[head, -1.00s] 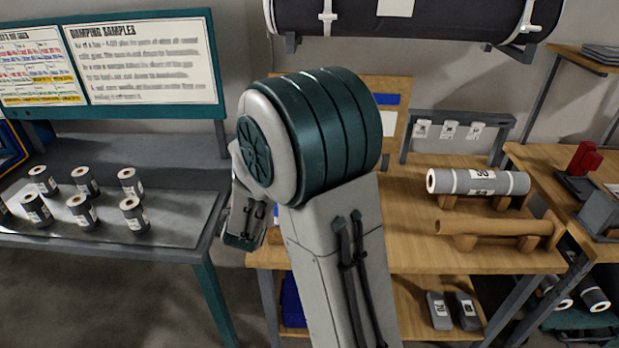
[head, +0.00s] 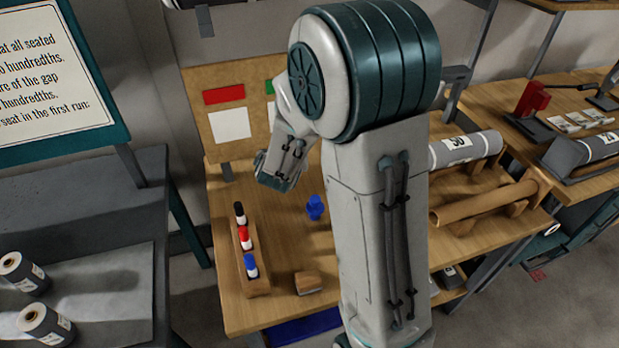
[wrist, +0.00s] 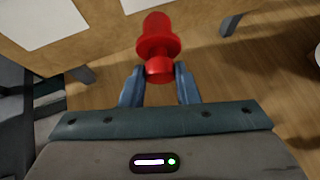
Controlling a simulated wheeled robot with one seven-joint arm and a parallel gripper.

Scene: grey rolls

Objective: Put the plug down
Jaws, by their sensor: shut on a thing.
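A red plug (wrist: 158,38) is held in my gripper (wrist: 158,72). In the wrist view, the two blue-grey fingers close on its narrower near end, and its wider collar and far end stick out beyond the fingertips. The wooden table top (wrist: 205,85) shows below and behind the plug, and the plug looks clear of it. In the head view, the fingers and the red plug are hidden behind my wrist and arm.
A wooden rack (head: 252,272) holds black, red and blue-capped markers at the table's left. A wooden block (head: 308,282) lies near the front edge. A board (head: 228,145) with red and green labels stands behind. Grey rolls (head: 465,148) lie to the right.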

